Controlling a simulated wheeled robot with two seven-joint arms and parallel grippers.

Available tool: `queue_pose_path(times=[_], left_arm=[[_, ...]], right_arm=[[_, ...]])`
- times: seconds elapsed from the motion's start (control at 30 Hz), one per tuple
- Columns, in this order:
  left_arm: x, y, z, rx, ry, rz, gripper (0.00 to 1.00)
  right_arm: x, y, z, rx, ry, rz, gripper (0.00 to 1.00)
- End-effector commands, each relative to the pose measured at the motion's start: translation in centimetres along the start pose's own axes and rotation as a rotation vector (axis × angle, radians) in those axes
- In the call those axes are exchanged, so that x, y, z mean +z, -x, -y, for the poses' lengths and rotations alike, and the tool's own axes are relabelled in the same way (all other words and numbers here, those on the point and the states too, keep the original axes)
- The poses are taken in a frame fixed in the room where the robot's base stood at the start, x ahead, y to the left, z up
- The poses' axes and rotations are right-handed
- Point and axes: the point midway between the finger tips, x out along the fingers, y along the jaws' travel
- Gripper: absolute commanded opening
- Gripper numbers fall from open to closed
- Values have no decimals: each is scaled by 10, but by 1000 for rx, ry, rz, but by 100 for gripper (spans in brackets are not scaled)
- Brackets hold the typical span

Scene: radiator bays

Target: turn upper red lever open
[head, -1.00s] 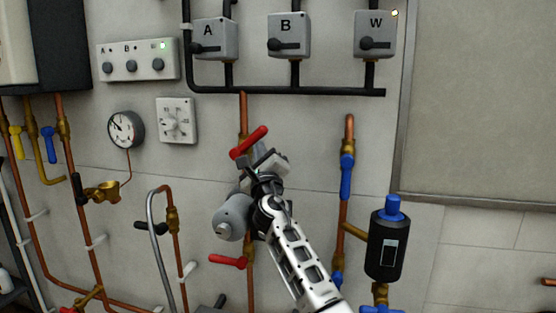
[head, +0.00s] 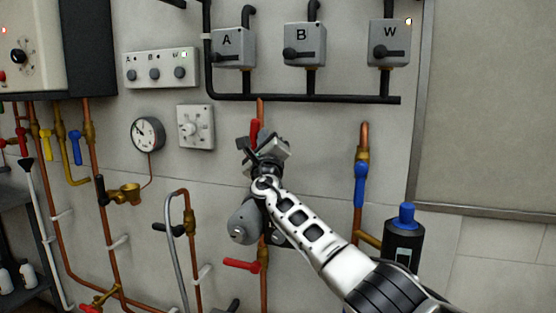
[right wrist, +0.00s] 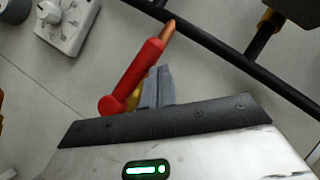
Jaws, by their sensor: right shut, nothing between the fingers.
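The upper red lever (head: 255,131) is on the copper pipe in the middle of the head view. It stands nearly upright, in line with the pipe, and its lower part is hidden behind my gripper. In the right wrist view the red lever (right wrist: 135,75) runs along the copper pipe, just left of my fingertips. My right gripper (head: 262,148) is shut and empty, close beside the lever; its fingers (right wrist: 157,88) also show in the right wrist view. I cannot tell whether they touch the lever. My left gripper is out of view.
A lower red lever (head: 241,264) sticks out left on the same pipe, below a grey round pump (head: 246,222). A blue lever (head: 360,184) and a black canister (head: 403,246) are to the right. A gauge (head: 148,134) and dial box (head: 195,127) are to the left.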

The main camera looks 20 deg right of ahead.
Motion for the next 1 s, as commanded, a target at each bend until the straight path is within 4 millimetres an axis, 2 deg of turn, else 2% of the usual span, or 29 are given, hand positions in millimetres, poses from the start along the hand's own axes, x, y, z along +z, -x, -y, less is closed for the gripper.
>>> queue_pose_path(times=[0.3,0.83,1.0], left_arm=[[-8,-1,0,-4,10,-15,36],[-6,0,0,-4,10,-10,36],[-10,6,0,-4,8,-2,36]], right_arm=[[7,-3,-1,-1,0,1,0],[8,-3,-2,0,0,1,0],[11,-1,-1,8,-4,7,0]])
